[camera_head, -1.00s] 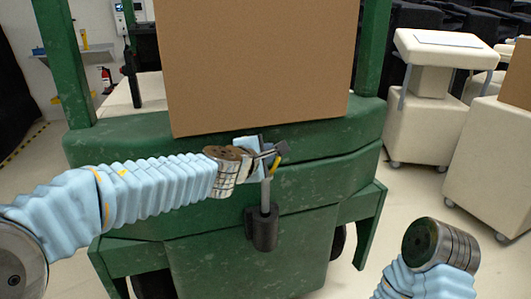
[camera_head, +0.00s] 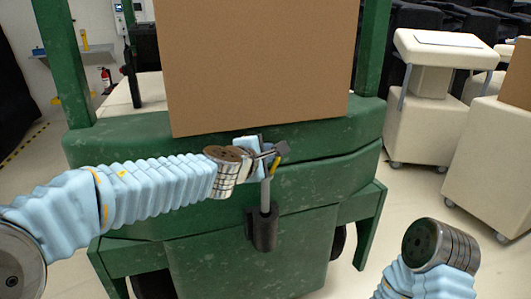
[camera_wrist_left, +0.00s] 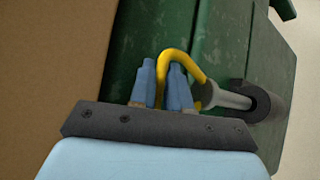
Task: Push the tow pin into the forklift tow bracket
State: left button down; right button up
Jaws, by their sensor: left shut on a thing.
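The tow pin has a grey shaft (camera_head: 264,196) and a bent yellow handle (camera_wrist_left: 180,55). It stands nearly upright in the head view, its lower end inside the mouth of the dark tow bracket (camera_head: 261,232) on the forklift's green rear. How deep it sits is hidden by the bracket. In the wrist view, the shaft (camera_wrist_left: 228,98) also enters the round bracket (camera_wrist_left: 264,103). My left gripper (camera_wrist_left: 163,82) is shut on the yellow handle, with the handle's bend passing between its blue fingers. My right wrist shows at lower right in the head view; its fingers are not visible.
The green forklift (camera_head: 330,160) carries a large brown box (camera_head: 260,65) just above my left gripper. Cream wheeled carts (camera_head: 490,165) stand on the right. Open floor (camera_head: 375,265) lies between the forklift and the carts.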

pick_arm(q)
jog(key=b, duration=0.5)
send_over(264, 195)
jog(key=w, duration=0.1)
jog(key=shift+d+f, duration=0.2)
jog(key=shift+f, duration=2.3)
pick_arm(e)
jog(key=shift+d+f, duration=0.15)
jog(key=shift+f, duration=2.3)
pick_arm(q)
jog(key=shift+f+b, duration=3.3)
jog(key=shift+f, duration=0.25)
pick_arm(e)
notch_tip(264, 195, down, 7)
jog(key=d, duration=0.2)
jog(key=shift+w+r, duration=0.2)
jog(key=shift+w, duration=0.25)
pick_arm(q)
jog(key=c, duration=1.1)
grip_release()
jog(key=shift+r, duration=0.1)
jog(key=shift+o, duration=0.4)
jog(key=shift+f, duration=0.2)
jog(key=shift+s, duration=0.15)
